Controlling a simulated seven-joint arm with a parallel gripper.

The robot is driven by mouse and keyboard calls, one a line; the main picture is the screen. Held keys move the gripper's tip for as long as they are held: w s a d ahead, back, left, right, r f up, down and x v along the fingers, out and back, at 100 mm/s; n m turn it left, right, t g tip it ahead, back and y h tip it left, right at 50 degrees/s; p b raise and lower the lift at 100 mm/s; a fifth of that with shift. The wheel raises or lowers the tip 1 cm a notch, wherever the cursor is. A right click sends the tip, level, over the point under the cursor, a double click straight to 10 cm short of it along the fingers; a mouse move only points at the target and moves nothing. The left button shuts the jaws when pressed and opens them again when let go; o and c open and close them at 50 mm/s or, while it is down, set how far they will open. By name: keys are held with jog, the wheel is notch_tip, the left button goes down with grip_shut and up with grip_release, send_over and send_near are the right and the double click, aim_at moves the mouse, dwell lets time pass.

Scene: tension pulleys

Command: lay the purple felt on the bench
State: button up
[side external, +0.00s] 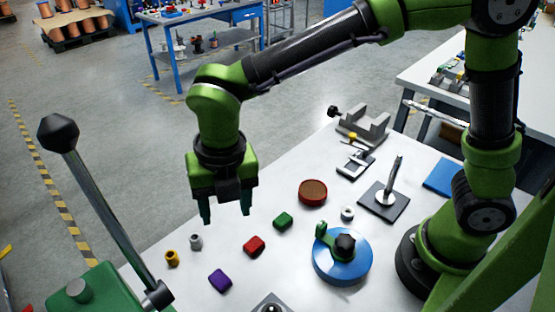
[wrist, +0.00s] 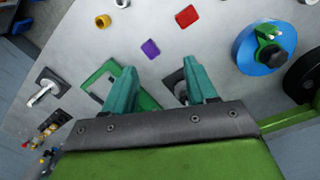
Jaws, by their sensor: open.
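A red block (side external: 254,245) and a green block (side external: 283,220) lie near the felt. Yellow (side external: 172,258) and grey (side external: 196,242) cylinders stand to its left. A blue disc (side external: 342,258) with a green lever sits right. A round brown-topped container (side external: 313,192) stands behind. A long black-knobbed lever (side external: 105,205) rises front left.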

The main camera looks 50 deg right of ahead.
jog(key=s+d+r+m+t, duration=0.2)
jog(key=d+m, duration=0.6)
jog(key=m, duration=0.3)
jog(key=s+d+r+m+t+y, duration=0.1)
jog(key=s+d+r+m+t, duration=0.1)
jog(key=d+m, duration=0.6)
jog(key=s+d+r+m+t, duration=0.2)
jog(key=d+m, duration=0.6)
jog(key=m, duration=0.7)
notch_tip(320, 180, up, 2)
jog(key=shift+s+r+m+y, duration=0.1)
jog(key=shift+s+m+y, duration=0.25)
jog(key=shift+s, duration=0.4)
